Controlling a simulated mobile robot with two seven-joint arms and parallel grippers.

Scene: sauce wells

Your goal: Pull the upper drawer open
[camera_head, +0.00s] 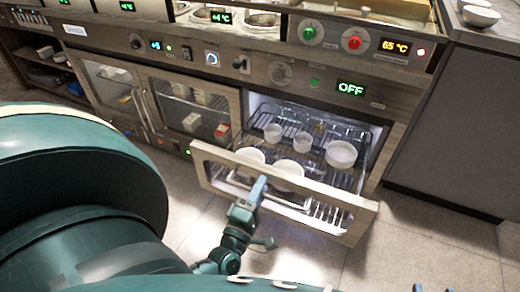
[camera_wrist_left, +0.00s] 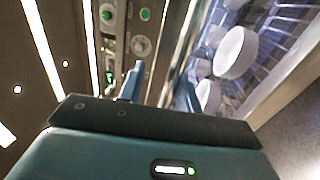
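The drawer (camera_head: 350,222) below the "OFF" display is pulled out from the cabinet, its wooden-framed front standing away from the lit opening. White bowls (camera_head: 341,154) stand inside; they also show in the left wrist view (camera_wrist_left: 235,52). My left gripper (camera_head: 259,188) is at the drawer front, near the middle of its upper rail. In the left wrist view its two fingers (camera_wrist_left: 160,88) stand apart, and I see nothing clamped between them. Whether they touch the rail is unclear. Two bluish tips, likely my right gripper (camera_head: 432,288), show apart at the bottom edge. Any lower drawer is hidden.
Two glass-fronted doors (camera_head: 190,105) are left of the drawer. A control panel with knobs (camera_head: 280,74) and displays runs above it. A grey cabinet (camera_head: 455,120) stands at the right. The tiled floor in front of the drawer is clear at right.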

